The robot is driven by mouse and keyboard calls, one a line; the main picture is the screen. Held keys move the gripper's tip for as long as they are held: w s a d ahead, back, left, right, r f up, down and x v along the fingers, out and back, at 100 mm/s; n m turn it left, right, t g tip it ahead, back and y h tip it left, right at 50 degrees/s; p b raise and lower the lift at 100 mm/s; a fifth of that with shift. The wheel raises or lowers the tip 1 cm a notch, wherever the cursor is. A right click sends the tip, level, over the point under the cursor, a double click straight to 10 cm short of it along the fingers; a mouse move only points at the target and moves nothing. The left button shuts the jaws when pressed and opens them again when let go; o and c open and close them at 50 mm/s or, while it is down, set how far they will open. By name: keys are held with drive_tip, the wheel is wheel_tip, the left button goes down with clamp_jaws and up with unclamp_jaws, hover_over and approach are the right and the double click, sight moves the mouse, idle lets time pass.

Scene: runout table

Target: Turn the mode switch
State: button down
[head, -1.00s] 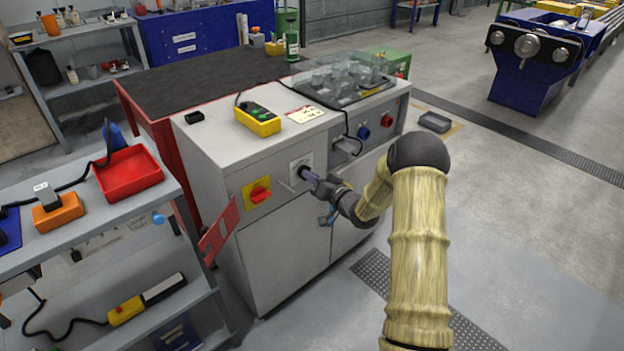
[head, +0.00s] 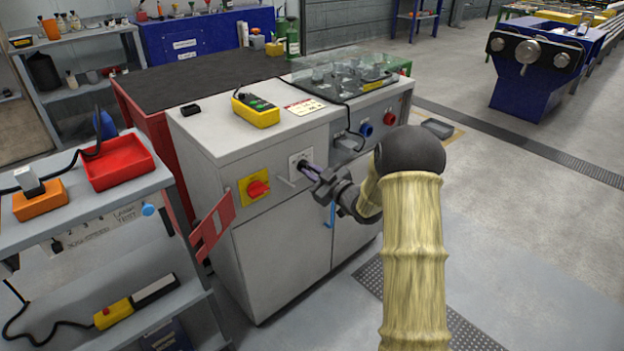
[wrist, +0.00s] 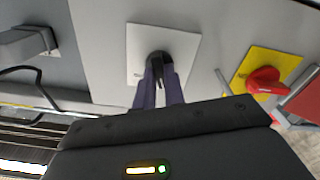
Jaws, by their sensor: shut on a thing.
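The mode switch (wrist: 160,62) is a small dark knob on a white square plate (wrist: 185,45) on the cabinet's front face. In the head view the plate (head: 300,158) sits right of a red rotary switch on a yellow plate. My gripper (head: 309,170) reaches the plate from the right. In the wrist view its two purple-grey fingers (wrist: 160,82) are shut on the knob from both sides. The fingers and knob overlap, so the knob's exact angle is hard to tell.
The red switch (head: 257,188) on its yellow plate is close by at left. The grey cabinet (head: 285,255) carries a yellow pendant (head: 256,110) on top. A red panel (head: 212,228) juts out at its left corner. A shelf cart with a red tray (head: 118,165) stands further left.

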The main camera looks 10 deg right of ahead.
drive_tip(key=shift+f+n+b, duration=0.15)
drive_tip(key=shift+n+b, duration=1.7)
drive_tip(key=shift+n, duration=0.45)
drive_tip(key=c, duration=1.5)
unclamp_jaws()
drive_tip(key=p+v, duration=0.2)
drive_tip(key=v, duration=1.5)
drive_tip(key=shift+s+d+p, duration=0.1)
drive_tip(key=shift+s+p, duration=0.15)
drive_tip(key=shift+p, duration=0.05)
